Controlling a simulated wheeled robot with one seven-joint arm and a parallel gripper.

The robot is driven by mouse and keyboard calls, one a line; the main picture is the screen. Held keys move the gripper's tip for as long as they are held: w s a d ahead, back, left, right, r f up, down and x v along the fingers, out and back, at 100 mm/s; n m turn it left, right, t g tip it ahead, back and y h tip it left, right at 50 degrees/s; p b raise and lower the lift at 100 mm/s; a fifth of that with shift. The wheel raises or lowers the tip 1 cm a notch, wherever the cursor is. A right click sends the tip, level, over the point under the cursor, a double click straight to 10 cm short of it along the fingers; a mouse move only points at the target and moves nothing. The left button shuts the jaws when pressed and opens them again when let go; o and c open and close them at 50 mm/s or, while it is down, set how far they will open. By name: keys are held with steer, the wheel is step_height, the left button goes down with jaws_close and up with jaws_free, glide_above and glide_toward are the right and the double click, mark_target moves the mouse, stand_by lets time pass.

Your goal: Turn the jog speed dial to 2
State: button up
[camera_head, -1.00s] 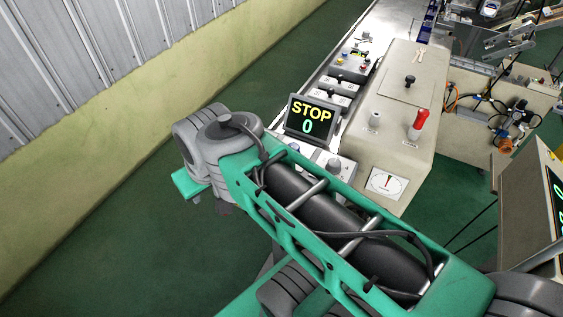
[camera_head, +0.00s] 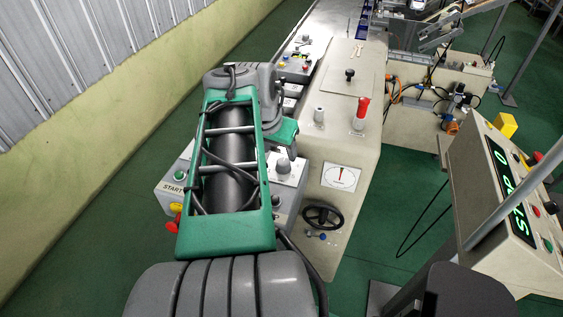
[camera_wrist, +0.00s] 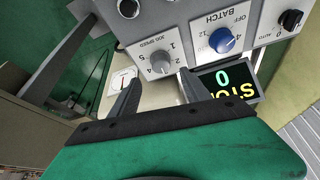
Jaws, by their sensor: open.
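The jog speed dial (camera_wrist: 160,64) is a grey round knob on a white scale plate, seen upside down in the wrist view. Its numbers partly show, but its pointer setting is too small to tell. My gripper (camera_wrist: 158,78) is open, with its two dark fingers on either side of the dial in the picture. I cannot tell whether they touch it. In the head view the dial (camera_head: 283,167) shows just below the green end of my arm. The fingers are hidden there.
A blue batch dial (camera_wrist: 222,40) sits beside the jog dial, with a black selector (camera_wrist: 291,19) beyond. A display (camera_wrist: 226,82) shows STOP and 0. Another dark knob (camera_wrist: 128,8) is nearby. A handwheel (camera_head: 322,217) and red-handled lever (camera_head: 361,113) stand to the right.

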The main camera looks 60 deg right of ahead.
mark_target(283, 162)
steer(key=p+x, duration=0.1)
steer(key=x, duration=0.6)
steer(key=shift+w+f, duration=0.1)
jaws_close()
stand_by(0.3)
